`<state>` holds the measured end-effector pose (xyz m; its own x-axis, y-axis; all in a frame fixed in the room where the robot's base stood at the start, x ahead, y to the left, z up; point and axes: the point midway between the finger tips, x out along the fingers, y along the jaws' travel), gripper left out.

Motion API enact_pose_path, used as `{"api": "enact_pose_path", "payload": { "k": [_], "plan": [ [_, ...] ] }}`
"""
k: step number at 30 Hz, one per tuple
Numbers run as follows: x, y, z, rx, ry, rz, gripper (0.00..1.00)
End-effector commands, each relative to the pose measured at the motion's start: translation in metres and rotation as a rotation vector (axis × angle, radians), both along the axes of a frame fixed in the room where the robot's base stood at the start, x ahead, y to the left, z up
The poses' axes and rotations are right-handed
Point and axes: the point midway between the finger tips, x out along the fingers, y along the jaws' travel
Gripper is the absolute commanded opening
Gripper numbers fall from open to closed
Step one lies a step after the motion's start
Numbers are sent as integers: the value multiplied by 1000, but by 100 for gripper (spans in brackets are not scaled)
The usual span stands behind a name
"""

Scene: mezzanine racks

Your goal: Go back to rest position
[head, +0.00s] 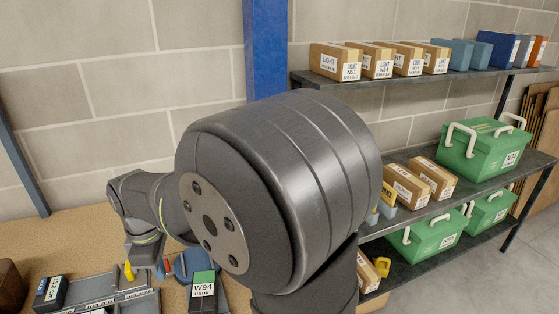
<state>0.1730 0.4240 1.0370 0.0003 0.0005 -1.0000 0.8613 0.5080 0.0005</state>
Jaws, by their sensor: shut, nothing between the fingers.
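My gripper (157,268) is at the lower left, small and partly hidden. It hangs from my bent wrist, low over the tan work surface (75,231). Its fingers look shut, and I see nothing held between them. My large dark arm link fills the middle of the view and hides what lies behind it. A small yellow piece (128,271) shows just left of the fingers; I cannot tell whether they touch.
Grey trays (95,286), a dark labelled box (50,293) and a green-topped box marked W94 (203,285) lie near the gripper. A rack (400,95) with cartons and green cases (483,148) stands at right. A blue post (266,45) rises behind my arm.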

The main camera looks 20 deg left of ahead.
Motion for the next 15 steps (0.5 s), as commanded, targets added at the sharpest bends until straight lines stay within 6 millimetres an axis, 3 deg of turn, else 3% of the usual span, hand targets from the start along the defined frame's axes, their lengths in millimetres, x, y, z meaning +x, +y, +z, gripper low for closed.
{"api": "enact_pose_path", "payload": {
  "k": [8,15],
  "plan": [
    [0,0,-10,-3,2,0,0],
    [0,-1,-50,-5,1,0,0]
  ]
}}
